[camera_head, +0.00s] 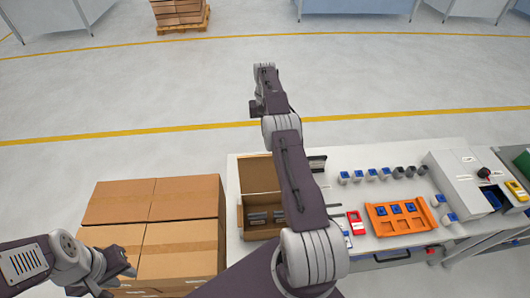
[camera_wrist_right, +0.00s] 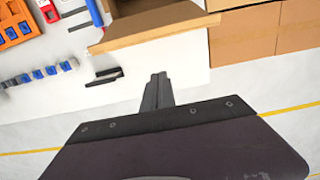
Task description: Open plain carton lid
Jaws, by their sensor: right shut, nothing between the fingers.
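The plain carton (camera_head: 243,215) stands at the left end of the white table, partly behind my right arm. Its lid (camera_head: 258,174) is raised and leans toward the table's far edge, and grey items (camera_head: 258,219) show inside. In the right wrist view the lid (camera_wrist_right: 155,28) shows at the top, with a dark opening behind it. My right gripper (camera_wrist_right: 158,80) is shut and empty, apart from the lid, near the table edge. My left gripper (camera_head: 125,265) hangs by the big boxes at lower left; its finger gap is unclear.
Large closed cardboard boxes (camera_head: 150,200) stand left of the table. An orange tray (camera_head: 398,218) with blue parts, a red device (camera_head: 356,222) and several small grey cups (camera_head: 370,174) are on the table to the right.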

